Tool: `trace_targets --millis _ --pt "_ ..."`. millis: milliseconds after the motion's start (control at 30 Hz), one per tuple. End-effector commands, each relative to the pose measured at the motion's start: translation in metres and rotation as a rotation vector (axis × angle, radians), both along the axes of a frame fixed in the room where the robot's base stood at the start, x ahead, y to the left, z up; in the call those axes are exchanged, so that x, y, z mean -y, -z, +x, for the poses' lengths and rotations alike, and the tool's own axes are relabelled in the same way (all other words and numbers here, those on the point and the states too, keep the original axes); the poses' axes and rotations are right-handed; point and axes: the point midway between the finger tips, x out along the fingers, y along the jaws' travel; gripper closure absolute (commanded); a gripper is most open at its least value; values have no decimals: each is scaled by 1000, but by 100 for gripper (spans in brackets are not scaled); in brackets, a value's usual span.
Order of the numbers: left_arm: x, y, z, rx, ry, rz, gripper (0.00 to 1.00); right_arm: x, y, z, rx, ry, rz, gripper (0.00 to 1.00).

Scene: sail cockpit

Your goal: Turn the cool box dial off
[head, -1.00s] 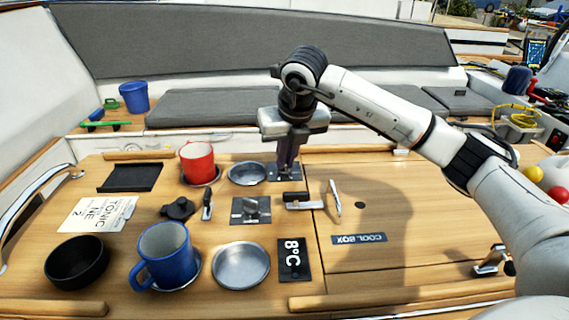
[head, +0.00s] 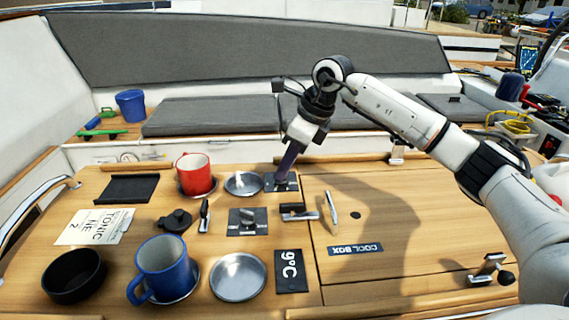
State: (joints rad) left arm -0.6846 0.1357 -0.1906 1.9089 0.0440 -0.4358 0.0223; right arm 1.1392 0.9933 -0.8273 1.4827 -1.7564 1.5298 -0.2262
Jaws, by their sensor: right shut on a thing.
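A dark dial plate (head: 271,186) lies at the back of the wooden table, right of a small steel dish. My right gripper (head: 284,178) reaches down onto it from the right, tilted, with its fingers shut on the dial's knob, which they mostly hide. A second plate (head: 236,229) with a grey knob (head: 247,217) sits nearer. The cool box label (head: 355,249) is on the wooden lid to the right. A black display (head: 291,271) reads 9°C. My left gripper is not in view.
A red mug (head: 195,174), a blue mug (head: 163,267), a black bowl (head: 73,276) and a steel dish (head: 238,277) stand on the left part. A latch (head: 298,212) and a pen-like item (head: 332,212) lie near the lid's edge. The right lid is mostly clear.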

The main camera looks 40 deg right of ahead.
Motion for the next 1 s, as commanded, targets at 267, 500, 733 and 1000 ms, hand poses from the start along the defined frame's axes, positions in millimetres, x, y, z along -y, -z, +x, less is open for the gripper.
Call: trace_targets --millis 267,500,733,1000 --pt "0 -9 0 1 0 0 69 2 -2 1 2 -130 -1 100" --pt "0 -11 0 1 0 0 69 2 -1 2 2 -175 -3 100" --pt "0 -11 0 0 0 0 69 2 -1 2 2 -180 -3 100" --pt "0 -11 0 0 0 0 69 2 -1 2 2 -180 -3 78"
